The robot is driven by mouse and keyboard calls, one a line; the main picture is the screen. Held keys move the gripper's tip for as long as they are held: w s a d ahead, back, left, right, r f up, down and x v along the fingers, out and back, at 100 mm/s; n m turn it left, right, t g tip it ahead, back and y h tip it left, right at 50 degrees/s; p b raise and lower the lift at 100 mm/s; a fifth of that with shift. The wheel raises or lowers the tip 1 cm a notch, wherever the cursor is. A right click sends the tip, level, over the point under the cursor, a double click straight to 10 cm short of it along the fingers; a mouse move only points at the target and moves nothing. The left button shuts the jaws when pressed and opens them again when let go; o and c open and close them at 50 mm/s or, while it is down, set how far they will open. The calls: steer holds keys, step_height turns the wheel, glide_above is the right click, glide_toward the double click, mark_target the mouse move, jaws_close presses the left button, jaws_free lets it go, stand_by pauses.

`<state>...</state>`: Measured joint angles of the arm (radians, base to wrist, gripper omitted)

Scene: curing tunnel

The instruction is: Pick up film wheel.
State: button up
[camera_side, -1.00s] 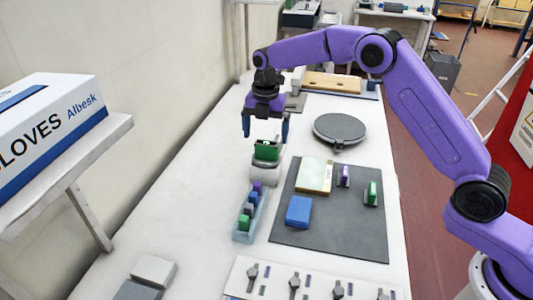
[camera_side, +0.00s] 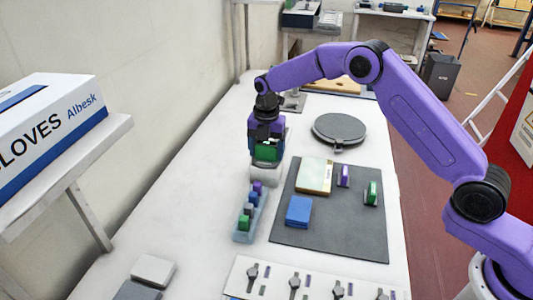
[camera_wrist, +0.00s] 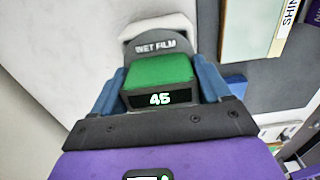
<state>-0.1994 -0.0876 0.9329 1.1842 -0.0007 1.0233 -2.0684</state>
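A green block-shaped piece (camera_wrist: 160,72) with a dark front panel reading "45" sits between my blue fingers in the wrist view. In the side view the green piece (camera_side: 267,153) is low between the fingers, above a pale stand (camera_side: 265,176). My gripper (camera_wrist: 160,85) points down with one finger on each side of the green piece, very close to it. Whether both fingers press on it cannot be told.
A blue tray (camera_side: 241,236) of small coloured blocks stands just in front. A dark mat (camera_side: 340,235) with a blue block (camera_side: 298,211) and other items lies to the right. A round grey plate (camera_side: 339,129) is behind right.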

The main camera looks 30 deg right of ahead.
mark_target(266, 143)
steer(key=c, duration=0.5)
steer(key=shift+r, duration=0.15)
steer(key=shift+r, duration=0.5)
step_height(266, 143, up, 2)
steer(key=shift+r, duration=0.1)
steer(key=s+d+r, duration=0.4)
steer(key=s+r, duration=0.6)
steer(key=s, duration=0.3)
step_height(266, 143, up, 8)
steer(key=shift+s+a+f, duration=0.15)
steer(key=shift+s+f, duration=0.05)
steer(key=shift+s, duration=0.05)
stand_by(0.4)
steer(key=shift+f, duration=0.1)
